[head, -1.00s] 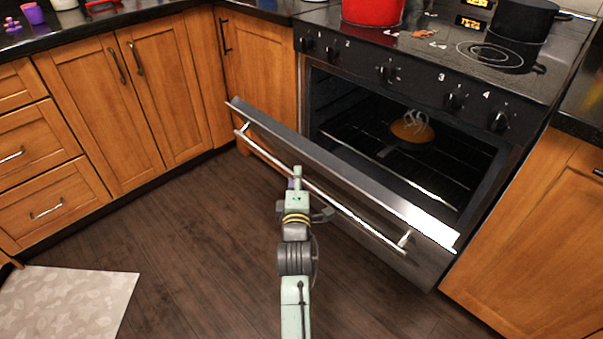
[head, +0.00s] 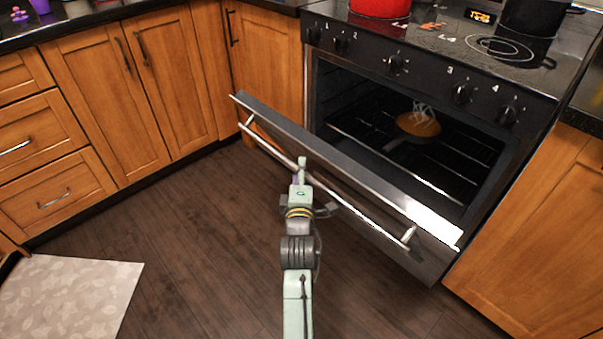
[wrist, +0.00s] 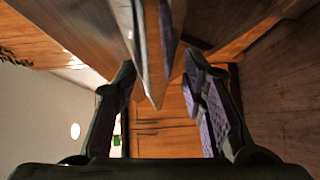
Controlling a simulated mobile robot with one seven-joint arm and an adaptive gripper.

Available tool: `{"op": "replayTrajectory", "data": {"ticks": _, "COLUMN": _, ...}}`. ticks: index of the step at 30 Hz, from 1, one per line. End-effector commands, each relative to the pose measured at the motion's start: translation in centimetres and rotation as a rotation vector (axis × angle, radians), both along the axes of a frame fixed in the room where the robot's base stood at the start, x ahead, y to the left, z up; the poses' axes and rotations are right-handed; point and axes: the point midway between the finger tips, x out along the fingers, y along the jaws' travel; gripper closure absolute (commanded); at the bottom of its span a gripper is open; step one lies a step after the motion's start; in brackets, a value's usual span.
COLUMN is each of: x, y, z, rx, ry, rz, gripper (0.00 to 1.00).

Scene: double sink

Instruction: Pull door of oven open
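The oven door (head: 340,165) is partly open, tilted down and outward from the oven (head: 400,75), with the dark cavity showing above it. A silver bar handle (head: 360,212) runs along its outer face. My gripper (head: 301,168) is at the handle, left of its middle, on the outer side of the door. In the wrist view my gripper (wrist: 160,70) has its two fingers spread apart, with the door's edge and a shiny strip between and beyond them. Neither finger visibly clamps the handle; any contact is hard to tell.
A pan (head: 418,124) sits on the rack inside the oven. A red pot (head: 380,6) and a black pot (head: 532,30) stand on the stovetop. Wooden cabinets (head: 105,100) flank the oven. The floor (head: 200,230) before the door is clear, with a mat (head: 65,300) at lower left.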

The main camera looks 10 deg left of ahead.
Motion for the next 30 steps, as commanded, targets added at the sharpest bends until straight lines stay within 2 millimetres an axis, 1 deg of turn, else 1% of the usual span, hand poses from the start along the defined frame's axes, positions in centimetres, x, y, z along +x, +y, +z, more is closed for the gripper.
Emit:
{"op": "replayTrajectory", "data": {"ticks": 5, "x": 0.0, "y": 0.0, "z": 0.4, "rx": -0.001, "ry": -0.003, "rz": 0.0, "gripper": 0.62}}
{"op": "replayTrajectory", "data": {"ticks": 8, "x": 0.0, "y": 0.0, "z": 1.5, "rx": 0.0, "ry": -0.007, "rz": 0.001, "gripper": 0.62}}
{"op": "replayTrajectory", "data": {"ticks": 11, "x": 0.0, "y": 0.0, "z": 3.4, "rx": 0.0, "ry": -0.009, "rz": 0.001, "gripper": 0.62}}
{"op": "replayTrajectory", "data": {"ticks": 16, "x": 0.0, "y": 0.1, "z": 7.3, "rx": 0.002, "ry": -0.021, "rz": 0.002, "gripper": 0.62}}
{"op": "replayTrajectory", "data": {"ticks": 19, "x": 0.0, "y": 0.2, "z": 9.0, "rx": 0.003, "ry": -0.023, "rz": 0.005, "gripper": 0.59}}
{"op": "replayTrajectory", "data": {"ticks": 21, "x": -0.1, "y": 0.3, "z": 9.9, "rx": 0.003, "ry": -0.022, "rz": 0.006, "gripper": 0.55}}
{"op": "replayTrajectory", "data": {"ticks": 22, "x": -0.1, "y": 0.3, "z": 10.2, "rx": 0.003, "ry": -0.021, "rz": 0.006, "gripper": 0.61}}
{"op": "replayTrajectory", "data": {"ticks": 23, "x": -0.1, "y": 0.2, "z": 10.4, "rx": 0.002, "ry": -0.02, "rz": 0.006, "gripper": 0.62}}
{"op": "replayTrajectory", "data": {"ticks": 30, "x": 0.0, "y": 0.1, "z": 10.3, "rx": 0.001, "ry": -0.006, "rz": 0.002, "gripper": 0.62}}
